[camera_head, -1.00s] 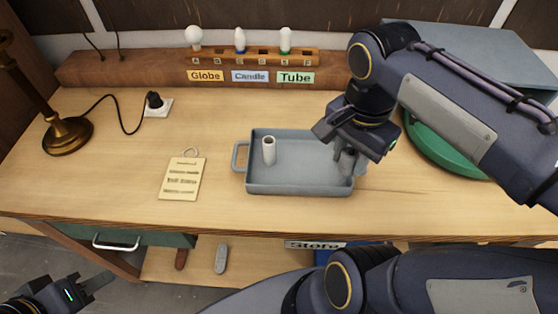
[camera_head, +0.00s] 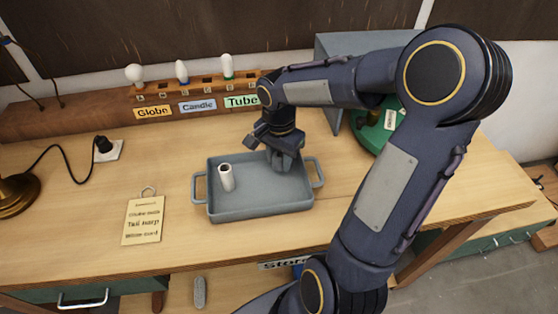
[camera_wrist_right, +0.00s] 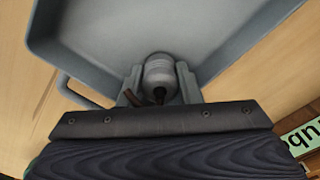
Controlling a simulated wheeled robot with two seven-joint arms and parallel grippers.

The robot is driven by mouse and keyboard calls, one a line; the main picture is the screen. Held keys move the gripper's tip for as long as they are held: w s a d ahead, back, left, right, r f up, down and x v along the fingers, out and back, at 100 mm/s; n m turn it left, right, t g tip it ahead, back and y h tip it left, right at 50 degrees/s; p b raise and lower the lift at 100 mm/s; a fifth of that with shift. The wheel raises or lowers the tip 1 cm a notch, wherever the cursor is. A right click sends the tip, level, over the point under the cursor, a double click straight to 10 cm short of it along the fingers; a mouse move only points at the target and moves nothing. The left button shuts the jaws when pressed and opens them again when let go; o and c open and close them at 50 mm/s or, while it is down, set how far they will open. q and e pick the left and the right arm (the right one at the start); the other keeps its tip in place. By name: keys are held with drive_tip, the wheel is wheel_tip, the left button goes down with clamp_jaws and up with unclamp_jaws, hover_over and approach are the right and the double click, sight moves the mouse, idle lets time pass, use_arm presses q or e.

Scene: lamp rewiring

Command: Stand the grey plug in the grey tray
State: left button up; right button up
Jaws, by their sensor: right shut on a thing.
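The grey tray (camera_head: 250,211) lies on the workbench. My right gripper (camera_head: 284,160) points down over its back right part. In the right wrist view, its fingers (camera_wrist_right: 160,84) are shut on a rounded grey plug (camera_wrist_right: 159,71) with a dark cord or stub on its near end. In the head view the gripper hides the plug. I cannot tell whether the plug touches the tray floor. The tray (camera_wrist_right: 115,35) fills the upper middle of the wrist view. My left gripper is out of view.
A hollow white sleeve (camera_head: 227,178) stands in the tray's left part. A bulb rack (camera_head: 200,88) stands behind. A green lamp shade (camera_head: 372,134) is at right.

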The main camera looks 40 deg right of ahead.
drive_tip(key=shift+f, duration=0.75)
drive_tip(key=shift+f, duration=0.25)
drive_tip(key=o, duration=1)
drive_tip(key=shift+r, duration=0.1)
drive_tip(key=shift+c, duration=0.2)
